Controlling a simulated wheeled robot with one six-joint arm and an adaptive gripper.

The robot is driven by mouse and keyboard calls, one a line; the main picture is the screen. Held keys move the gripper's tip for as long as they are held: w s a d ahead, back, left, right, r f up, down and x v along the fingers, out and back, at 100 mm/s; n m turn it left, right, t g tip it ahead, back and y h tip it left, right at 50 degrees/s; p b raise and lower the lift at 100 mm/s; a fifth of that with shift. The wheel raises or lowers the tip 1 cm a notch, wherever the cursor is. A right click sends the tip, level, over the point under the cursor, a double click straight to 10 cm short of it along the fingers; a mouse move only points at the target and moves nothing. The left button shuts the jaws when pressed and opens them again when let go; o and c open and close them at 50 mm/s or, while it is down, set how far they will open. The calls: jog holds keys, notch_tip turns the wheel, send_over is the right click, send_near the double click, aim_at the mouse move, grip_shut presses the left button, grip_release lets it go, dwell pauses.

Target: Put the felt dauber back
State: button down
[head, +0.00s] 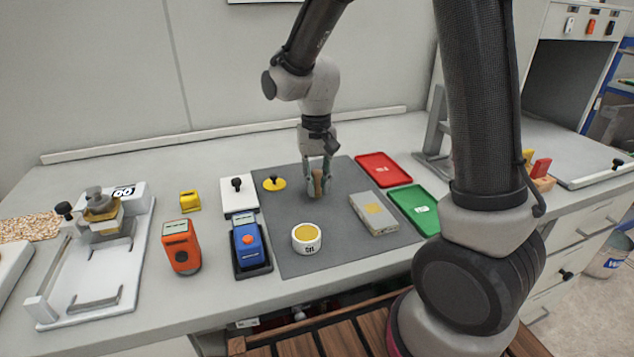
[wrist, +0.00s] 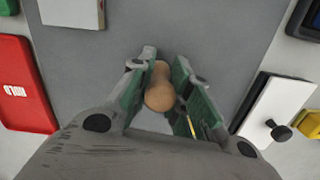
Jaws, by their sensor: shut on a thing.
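The felt dauber, a tan wooden rounded handle (head: 318,181), stands about upright over the grey mat (head: 291,263). My gripper (head: 318,179) points down and is shut on it. In the wrist view the handle's round top (wrist: 159,94) sits between the two green-padded fingers (wrist: 160,91). Its lower end is hidden, so I cannot tell whether it touches the mat. A white round pot with a yellow top (head: 306,238) stands on the mat in front of my gripper. A yellow disc with a black knob (head: 274,183) lies left of my gripper.
A grey block with a yellow patch (head: 373,213) lies on the mat's right. Red (head: 384,169) and green (head: 414,209) trays lie beyond it. A white block with a black knob (head: 239,194), a blue device (head: 249,240) and an orange device (head: 181,246) stand left.

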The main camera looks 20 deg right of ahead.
jog(key=shift+f, duration=0.15)
jog(key=c, duration=1.3)
grip_release()
jog(key=shift+c, duration=0.2)
jog(key=r, duration=1.1)
jog(key=shift+w+r, duration=0.3)
jog(key=shift+w, duration=0.1)
jog(key=shift+r, duration=0.3)
jog(key=shift+s+d+r, duration=0.2)
jog(key=shift+d, duration=0.1)
jog(key=s+d+r+n+t, duration=0.1)
jog(key=s+d+r+t, duration=0.1)
jog(key=s+d, duration=0.5)
jog(key=s+d+r+t, duration=0.2)
jog(key=s+d, duration=0.5)
jog(key=s, duration=0.5)
jog(key=shift+s+d+r+n+t, duration=0.2)
jog(key=shift+r+n+t, duration=0.2)
jog(key=shift+t, duration=0.2)
